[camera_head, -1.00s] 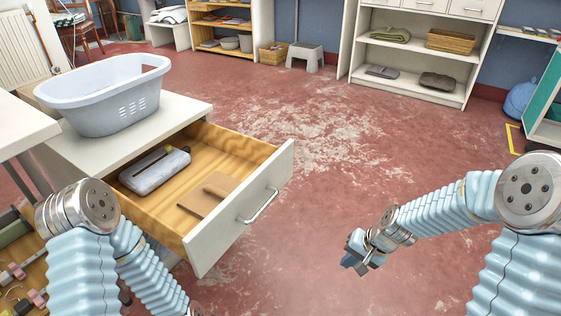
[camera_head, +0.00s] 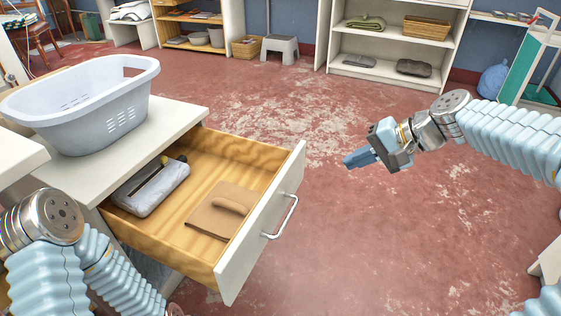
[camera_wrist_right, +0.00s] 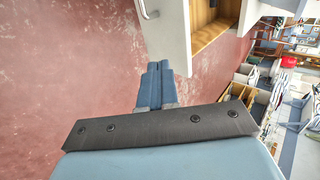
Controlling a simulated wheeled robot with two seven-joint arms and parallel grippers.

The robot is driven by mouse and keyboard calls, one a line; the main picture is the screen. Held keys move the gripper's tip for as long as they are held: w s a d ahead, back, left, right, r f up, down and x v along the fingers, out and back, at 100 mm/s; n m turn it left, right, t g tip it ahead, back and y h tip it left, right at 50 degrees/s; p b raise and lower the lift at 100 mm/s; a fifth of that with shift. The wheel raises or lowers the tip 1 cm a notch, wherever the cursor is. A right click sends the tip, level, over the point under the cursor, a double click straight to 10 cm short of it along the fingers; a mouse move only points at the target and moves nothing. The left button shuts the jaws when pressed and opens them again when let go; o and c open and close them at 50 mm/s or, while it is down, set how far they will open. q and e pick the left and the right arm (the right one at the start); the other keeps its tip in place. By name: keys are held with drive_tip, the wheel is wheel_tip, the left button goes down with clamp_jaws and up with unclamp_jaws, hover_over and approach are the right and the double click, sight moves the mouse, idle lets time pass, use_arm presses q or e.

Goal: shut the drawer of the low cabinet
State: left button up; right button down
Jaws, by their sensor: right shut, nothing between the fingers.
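The low cabinet (camera_head: 172,122) stands at the left in the head view, with its wooden drawer pulled far out. The drawer's white front (camera_head: 258,235) carries a metal bar handle (camera_head: 284,217). Inside the drawer lie a grey bundle (camera_head: 152,188) and a brown flat piece (camera_head: 221,209). My right gripper (camera_head: 357,159) is shut and empty, to the right of the drawer front and apart from it. In the right wrist view the shut fingers (camera_wrist_right: 158,82) show below the drawer front (camera_wrist_right: 176,32). My left arm is at the lower left; its gripper is out of sight.
A light-blue laundry basket (camera_head: 82,106) sits on the cabinet top. Open red floor (camera_head: 400,230) lies in front and to the right of the drawer. White shelves (camera_head: 395,45) stand at the back, and a grey stool (camera_head: 280,47) stands near them.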

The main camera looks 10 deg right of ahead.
drive_tip(key=b+x, duration=0.1)
drive_tip(key=x, duration=0.3)
drive_tip(key=a+r+x, duration=0.1)
drive_tip(key=x, duration=0.3)
drive_tip(key=b+x, duration=0.1)
drive_tip(key=x, duration=0.3)
drive_tip(key=shift+w+a+r+b, duration=0.2)
drive_tip(key=shift+w+a+b, duration=0.15)
drive_tip(key=shift+w, duration=0.15)
drive_tip(key=shift+w+a, duration=0.35)
drive_tip(key=shift+a, duration=0.15)
